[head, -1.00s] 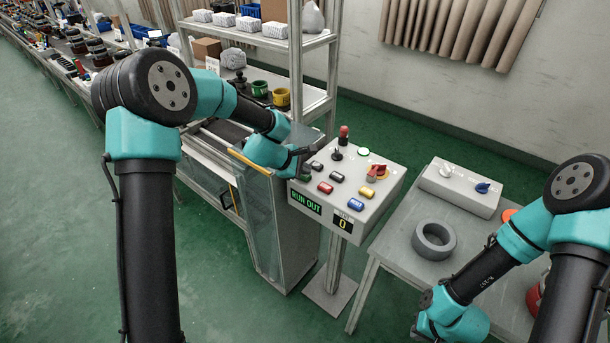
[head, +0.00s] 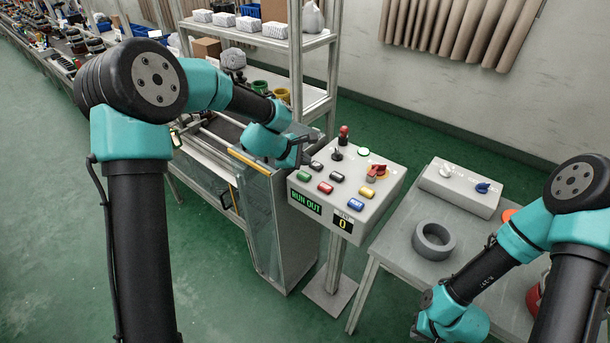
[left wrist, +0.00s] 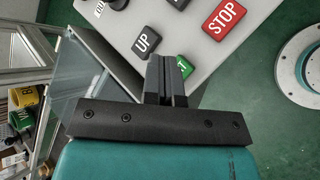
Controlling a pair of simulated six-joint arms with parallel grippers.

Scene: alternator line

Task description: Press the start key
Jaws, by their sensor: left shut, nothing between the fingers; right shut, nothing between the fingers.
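The start key is a green key on the left side of the grey control panel's sloping top (head: 345,215). The green key (head: 304,176) shows clear in the head view. In the left wrist view the green key (left wrist: 185,66) is partly hidden behind my fingers, with only the end of its lettering showing. My left gripper (head: 308,142) is shut and empty, just above and beyond the panel's left edge. In the left wrist view its fingertips (left wrist: 166,62) overlap the key's left side; the gap between them is unclear. My right gripper (head: 416,331) is low at right, mostly hidden by its wrist.
A red stop key (head: 326,187), black keys, a blue key (head: 356,204) and a yellow key (head: 366,192) sit close by. A red-topped lever (head: 343,134) stands at the panel's back. A glass-sided cabinet (head: 262,225) is left; a table with a grey ring (head: 433,241) is right.

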